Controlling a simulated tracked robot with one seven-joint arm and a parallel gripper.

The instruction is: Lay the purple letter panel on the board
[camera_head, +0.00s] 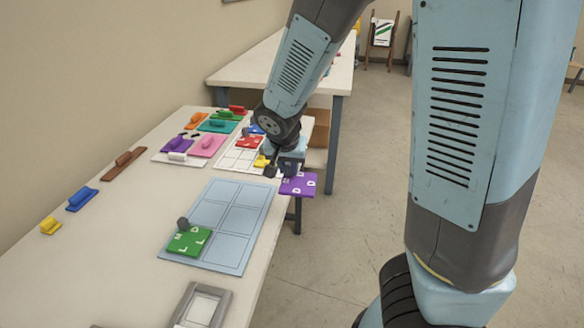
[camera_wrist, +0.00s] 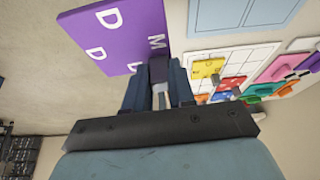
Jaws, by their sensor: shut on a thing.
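The purple letter panel (camera_head: 298,184), with white letters, is held by my gripper (camera_head: 288,168) just past the table's right edge in the head view. In the wrist view my gripper (camera_wrist: 160,82) is shut at the panel's edge, and the purple panel (camera_wrist: 117,32) shows the letters D, D and M. The light blue board (camera_head: 243,192), marked into cells, lies flat on the table, nearer than the panel. A green letter panel (camera_head: 188,241) with a dark knob lies in its near-left cell. Part of the board (camera_wrist: 240,12) shows in the wrist view.
A white grid sheet (camera_head: 235,160) with red, yellow and blue pieces lies behind the board. Several coloured handled tools, including pink (camera_head: 208,145) and brown (camera_head: 123,163) ones, lie left and behind. Bare table lies left of the board.

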